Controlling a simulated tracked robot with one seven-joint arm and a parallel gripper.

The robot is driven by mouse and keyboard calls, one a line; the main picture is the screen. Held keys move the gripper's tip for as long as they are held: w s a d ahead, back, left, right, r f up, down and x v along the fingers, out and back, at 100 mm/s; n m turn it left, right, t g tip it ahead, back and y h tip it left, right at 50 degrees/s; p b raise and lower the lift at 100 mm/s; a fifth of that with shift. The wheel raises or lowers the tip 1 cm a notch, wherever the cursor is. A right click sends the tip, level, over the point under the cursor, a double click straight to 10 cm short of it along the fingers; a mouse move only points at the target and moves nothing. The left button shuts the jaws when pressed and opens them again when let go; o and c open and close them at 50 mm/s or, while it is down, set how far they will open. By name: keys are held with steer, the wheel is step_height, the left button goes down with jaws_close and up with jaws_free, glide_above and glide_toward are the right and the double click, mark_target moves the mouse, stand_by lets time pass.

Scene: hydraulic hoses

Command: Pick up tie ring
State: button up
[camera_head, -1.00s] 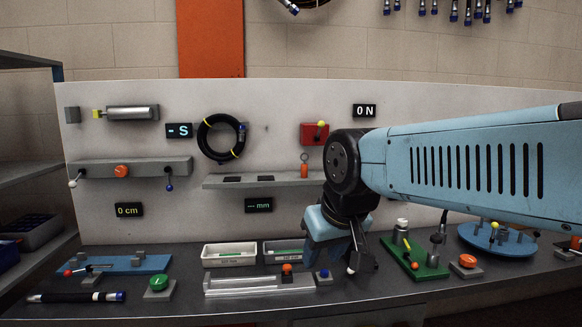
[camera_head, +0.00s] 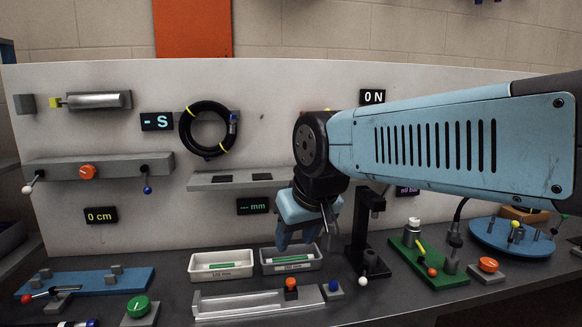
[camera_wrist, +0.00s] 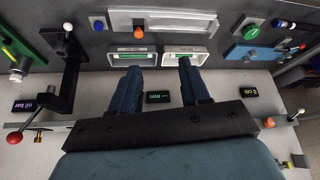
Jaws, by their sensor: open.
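No part is clearly recognisable as the tie ring. A black hose coil (camera_head: 187,139) with yellow ties hangs on the upright panel, left of my arm in the head view. My gripper (camera_head: 296,246) points down in front of the panel, near the right one of two small trays and well apart from the coil. In the wrist view my gripper (camera_wrist: 160,70) has its two blue fingers spread, with nothing between them. The coil is not visible in the wrist view. My arm hides part of the panel, including the right end of the grey shelf.
The left tray (camera_head: 193,266) and right tray (camera_head: 266,266) hold green items. A black stand (camera_head: 360,240) rises close right of my gripper. The grey shelf (camera_head: 205,182) juts from the panel behind it.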

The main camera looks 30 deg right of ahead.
steer(key=shift+o, duration=0.7)
steer(key=shift+w+a+r, duration=0.1)
steer(key=shift+w+a, duration=0.1)
steer(key=shift+w, duration=0.1)
steer(key=w+a+r+m+t+h, duration=0.1)
steer(key=w+r+m+t, duration=0.15)
steer(key=w, duration=0.75)
steer(key=w+r+m+t+h, duration=0.1)
steer(key=w+r+t, duration=0.3)
steer(key=w, duration=0.5)
steer(key=w+a+r+m+t+h, duration=0.15)
steer(key=w+r+t, duration=0.25)
steer(key=w, duration=0.6)
steer(key=d+f+m+g+h, duration=0.85)
steer(key=d+g+h, duration=0.25)
steer(key=h, duration=0.2)
steer(key=shift+m, duration=0.45)
steer(key=x, duration=1.3)
steer(key=shift+d+r, duration=0.2)
steer(key=shift+r, duration=0.1)
